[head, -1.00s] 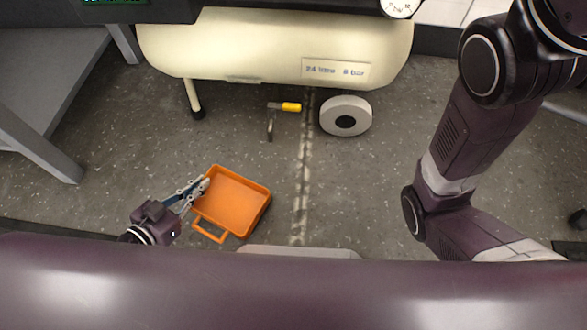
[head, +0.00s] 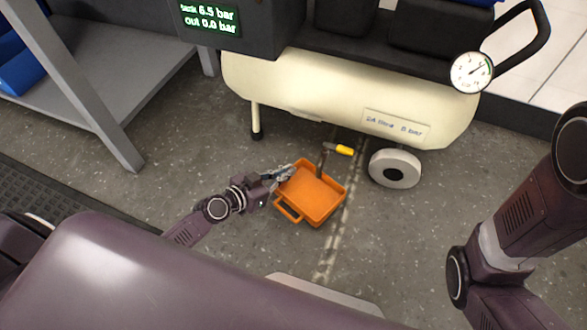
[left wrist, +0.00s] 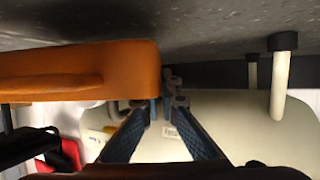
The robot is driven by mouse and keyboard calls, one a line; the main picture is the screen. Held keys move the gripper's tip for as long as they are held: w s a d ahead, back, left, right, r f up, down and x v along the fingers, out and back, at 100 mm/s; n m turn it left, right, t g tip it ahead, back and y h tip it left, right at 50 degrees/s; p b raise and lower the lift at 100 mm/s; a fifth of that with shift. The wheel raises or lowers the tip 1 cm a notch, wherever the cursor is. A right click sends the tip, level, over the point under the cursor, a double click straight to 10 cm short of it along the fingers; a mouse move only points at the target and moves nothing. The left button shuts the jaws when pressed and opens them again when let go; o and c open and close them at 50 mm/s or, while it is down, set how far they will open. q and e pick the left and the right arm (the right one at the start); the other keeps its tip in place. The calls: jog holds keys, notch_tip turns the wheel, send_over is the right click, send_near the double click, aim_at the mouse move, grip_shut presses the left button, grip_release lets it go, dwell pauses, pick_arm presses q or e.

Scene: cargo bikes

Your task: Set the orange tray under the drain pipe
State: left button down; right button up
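The shallow orange tray (head: 316,216) with a loop handle is below the front of the cream tank. The dark drain pipe (head: 322,162) points down beside a yellow lever (head: 345,150) under the tank. In the head view the pipe's lower end overlaps the tray's far part. My left gripper (head: 284,174) is at the tray's left wall. In the left wrist view its fingertips (left wrist: 163,104) close around the end of the orange tray (left wrist: 80,62). Whether the tray touches the floor is unclear. My right gripper is out of view.
The cream tank (head: 290,90) stands on a leg (head: 256,122) and a white wheel (head: 395,168), right of the pipe. A grey bench (head: 90,125) is at the left.

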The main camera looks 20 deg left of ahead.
pick_arm(q)
jog(key=w, duration=0.1)
jog(key=w+d, duration=0.1)
jog(key=shift+w+d, duration=0.1)
jog(key=shift+w, duration=0.25)
jog(key=shift+f+b, duration=1.6)
jog(key=shift+f, duration=0.2)
jog(key=c, duration=2.7)
grip_release()
jog(key=shift+f, duration=0.2)
jog(key=o, duration=0.5)
jog(key=shift+o, duration=0.2)
jog(key=shift+r, duration=0.15)
